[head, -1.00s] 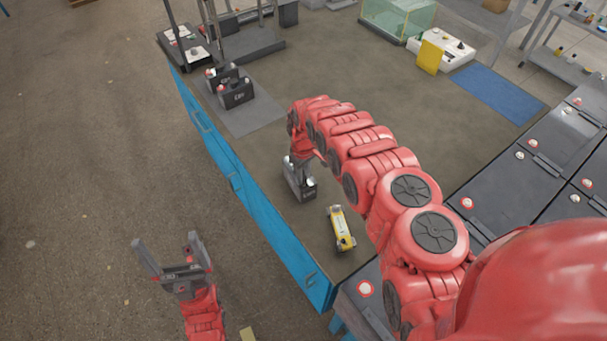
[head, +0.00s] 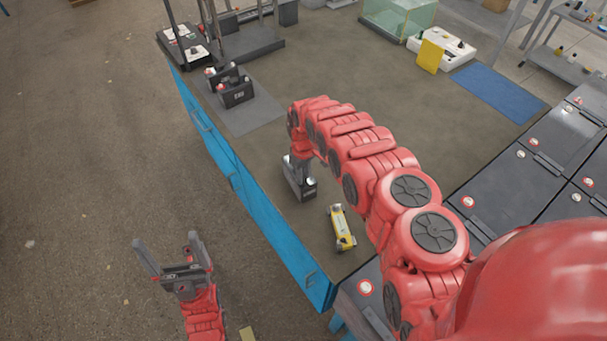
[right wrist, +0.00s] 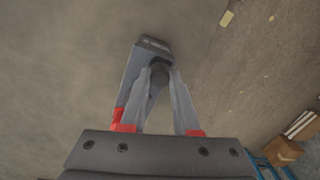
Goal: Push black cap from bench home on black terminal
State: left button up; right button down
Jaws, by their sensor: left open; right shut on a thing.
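A grey battery (head: 299,182) stands on the bench below my right gripper (head: 301,160). In the right wrist view, the battery's top (right wrist: 131,68) shows under the fingers. My right gripper (right wrist: 161,72) is shut on a small dark piece, the black cap (right wrist: 159,69), at the right side of the battery's top. The black terminal is hidden under the cap and fingers, and I cannot tell whether the cap touches or sits on it. In the head view the cap is hidden. My left gripper (head: 166,240) is open and empty over the floor, left of the bench.
A yellow tool (head: 342,228) lies on the bench near the battery. Two dark batteries (head: 237,95) stand on a grey mat (head: 252,119) further back. Black battery modules (head: 508,182) line the right side. The bench's middle is clear behind my right arm. A blue edge (head: 250,205) bounds the left.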

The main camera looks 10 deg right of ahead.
jog(key=shift+f, duration=0.15)
jog(key=shift+c, duration=0.4)
grip_release()
dwell(0.4)
jog(key=shift+r+p, duration=0.85)
jog(key=shift+r, duration=0.5)
jog(key=shift+r+p, duration=1.15)
jog(key=shift+r, duration=1)
